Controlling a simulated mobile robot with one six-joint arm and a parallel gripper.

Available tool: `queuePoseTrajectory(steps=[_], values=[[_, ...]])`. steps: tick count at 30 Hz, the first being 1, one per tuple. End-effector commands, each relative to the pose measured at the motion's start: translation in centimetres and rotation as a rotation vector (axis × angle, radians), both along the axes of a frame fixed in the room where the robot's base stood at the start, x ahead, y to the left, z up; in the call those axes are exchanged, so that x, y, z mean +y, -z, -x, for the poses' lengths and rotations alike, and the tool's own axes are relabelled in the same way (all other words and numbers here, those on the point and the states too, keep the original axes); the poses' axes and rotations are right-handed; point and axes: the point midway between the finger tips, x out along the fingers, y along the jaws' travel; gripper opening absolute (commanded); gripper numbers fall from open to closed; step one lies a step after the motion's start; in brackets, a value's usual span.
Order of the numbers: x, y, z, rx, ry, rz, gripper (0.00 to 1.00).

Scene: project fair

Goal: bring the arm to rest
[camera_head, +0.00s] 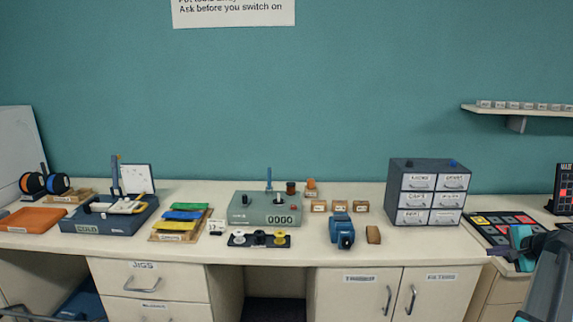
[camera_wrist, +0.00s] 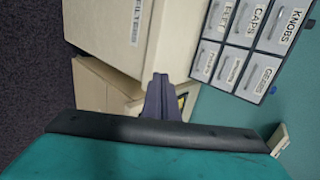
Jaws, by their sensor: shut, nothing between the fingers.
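My gripper (camera_head: 498,251) is at the far right of the head view, in front of the counter's right part, near the dark tray of coloured tiles. Its fingers point left and my arm reaches in from the lower right corner. In the wrist view my gripper (camera_wrist: 162,98) shows its two dark fingers closed together, with nothing between them. Behind them are the cream cabinet fronts (camera_wrist: 135,30) and the dark floor.
The dark tile tray (camera_head: 497,222) lies close to my gripper. A drawer unit (camera_head: 428,165) stands on the counter (camera_head: 365,257) left of it; it also shows in the wrist view (camera_wrist: 236,57). A wall shelf (camera_head: 517,112) hangs above right. Boxes and tools fill the counter further left.

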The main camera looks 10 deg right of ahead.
Motion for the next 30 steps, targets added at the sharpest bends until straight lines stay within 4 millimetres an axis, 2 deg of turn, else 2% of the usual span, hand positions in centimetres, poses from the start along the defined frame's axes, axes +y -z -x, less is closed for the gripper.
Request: queuePoseTrajectory(steps=[8,11,14,22,30], values=[[3.8,4.4,-1.8,0.057,-0.069,-0.005,0.00],[5.9,6.6,-2.7,0.086,-0.107,-0.005,0.00],[8.8,9.5,-3.6,0.125,-0.158,-0.007,0.00],[18.6,18.8,-5.3,0.260,-0.339,0.001,0.00],[29.1,27.4,-4.6,0.397,-0.541,0.015,0.00]])
